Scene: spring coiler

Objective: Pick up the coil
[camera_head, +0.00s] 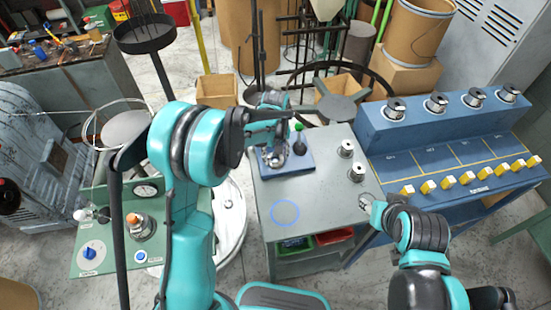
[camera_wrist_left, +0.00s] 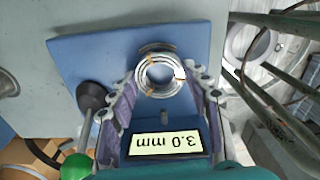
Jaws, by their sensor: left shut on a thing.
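The coil (camera_wrist_left: 160,74), a shiny metal ring of wound wire, sits between the two fingers of my left gripper (camera_wrist_left: 160,90) in the wrist view. The fingers close on it from both sides, over a blue gauge device (camera_wrist_left: 75,48) whose display reads 3.0 mm upside down. In the head view my left gripper (camera_head: 272,158) is low over this device on the grey table (camera_head: 330,205), and the coil is mostly hidden there. I cannot tell whether the coil touches the device. My right gripper (camera_head: 370,203) is near the table's right edge; its fingers are unclear.
A green-knobbed lever (camera_head: 299,128) stands beside the gripper. Two metal cylinders (camera_head: 346,148) stand on the table's right side. A blue rack (camera_head: 430,135) with several cylinders and yellow blocks is at the right. A blue circle (camera_head: 285,213) marks bare table at the front.

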